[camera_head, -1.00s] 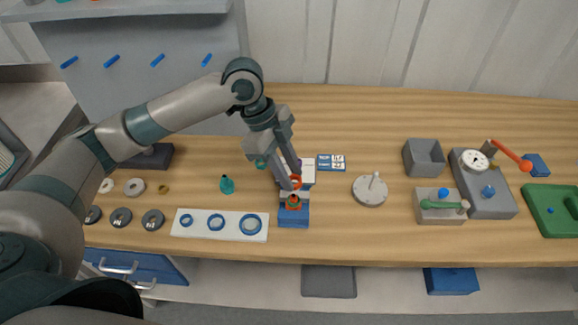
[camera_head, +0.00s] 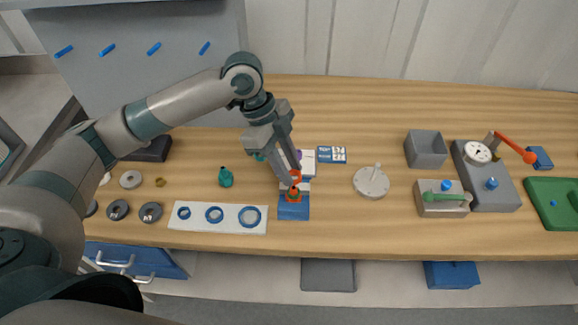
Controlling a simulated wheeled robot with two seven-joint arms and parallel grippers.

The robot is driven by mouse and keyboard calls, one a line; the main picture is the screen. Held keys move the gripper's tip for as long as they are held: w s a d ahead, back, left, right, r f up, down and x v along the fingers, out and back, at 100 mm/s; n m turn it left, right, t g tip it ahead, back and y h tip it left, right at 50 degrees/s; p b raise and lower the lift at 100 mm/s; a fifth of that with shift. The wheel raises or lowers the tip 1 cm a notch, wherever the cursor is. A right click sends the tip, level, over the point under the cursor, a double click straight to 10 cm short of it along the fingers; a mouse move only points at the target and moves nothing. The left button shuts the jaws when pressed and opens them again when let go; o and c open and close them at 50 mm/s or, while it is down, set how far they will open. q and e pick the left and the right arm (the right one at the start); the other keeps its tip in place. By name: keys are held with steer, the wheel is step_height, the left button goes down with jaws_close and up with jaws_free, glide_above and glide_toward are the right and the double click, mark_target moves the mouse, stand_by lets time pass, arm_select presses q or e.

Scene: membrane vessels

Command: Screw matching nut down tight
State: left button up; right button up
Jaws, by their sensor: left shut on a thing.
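My left gripper (camera_head: 294,182) reaches down from the upper left and is shut on an orange-red ring-like nut (camera_head: 296,176). It is over a blue block (camera_head: 294,210) at the table's middle front. An orange-red fitting (camera_head: 293,194) stands on the block, directly below the fingertips. The fingers and nut hide part of the fitting, and I cannot tell whether the nut touches its thread. My right gripper is not in view.
A white strip with blue rings (camera_head: 232,224) lies to the left, with a teal fitting (camera_head: 225,177) behind it. Dark grey discs (camera_head: 150,212) lie further left.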

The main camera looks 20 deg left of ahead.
arm_select(q)
steer(key=shift+f+b, duration=0.75)
steer(key=shift+f, duration=0.05)
steer(key=shift+f+b, duration=0.55)
steer(key=shift+b, duration=0.1)
steer(key=shift+f, duration=0.85)
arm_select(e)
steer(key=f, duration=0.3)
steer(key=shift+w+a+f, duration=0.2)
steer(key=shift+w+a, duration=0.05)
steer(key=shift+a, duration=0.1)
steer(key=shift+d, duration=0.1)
arm_select(q)
steer(key=o, duration=1.1)
steer(key=shift+r, duration=0.1)
